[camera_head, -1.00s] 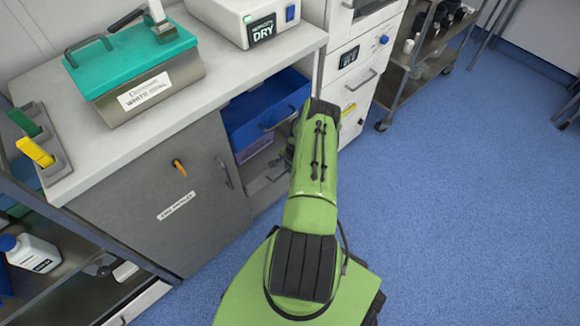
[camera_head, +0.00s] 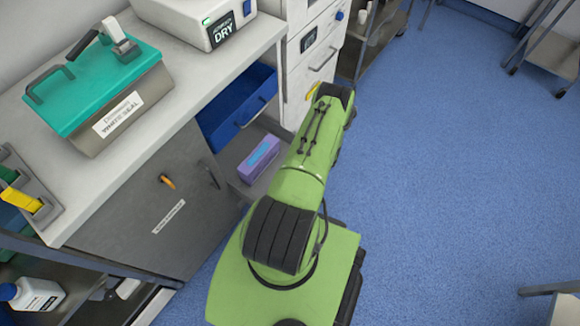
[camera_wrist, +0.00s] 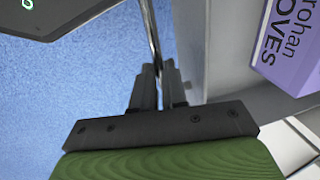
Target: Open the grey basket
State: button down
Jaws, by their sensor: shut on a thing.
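The grey basket (camera_wrist: 205,45) fills the right part of the wrist view, with its thin metal handle (camera_wrist: 151,35) running upward in front of it. My gripper (camera_wrist: 160,75) is shut on that handle. A purple glove box (camera_wrist: 290,45) lies inside the basket at the right of the wrist view. In the head view the purple box (camera_head: 260,158) shows below the blue basket, with grey surface around it. My green arm hides the handle and my fingertips there.
A blue basket (camera_head: 237,113) juts out above the purple box. A grey cabinet door (camera_head: 150,200) stands to the left, and white drawers (camera_head: 312,40) stand behind my arm. Blue floor (camera_head: 450,170) is open to the right.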

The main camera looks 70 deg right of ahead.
jog(key=s+a, duration=0.1)
jog(key=s, duration=0.7)
jog(key=shift+a, duration=0.4)
jog(key=c, duration=1.2)
grip_release()
jog(key=shift+o, duration=0.2)
jog(key=shift+w, duration=0.1)
jog(key=s+r+p, duration=0.3)
jog(key=r+p, duration=0.2)
jog(key=r, duration=1)
jog(key=shift+a+r, duration=0.25)
jog(key=shift+a, duration=0.05)
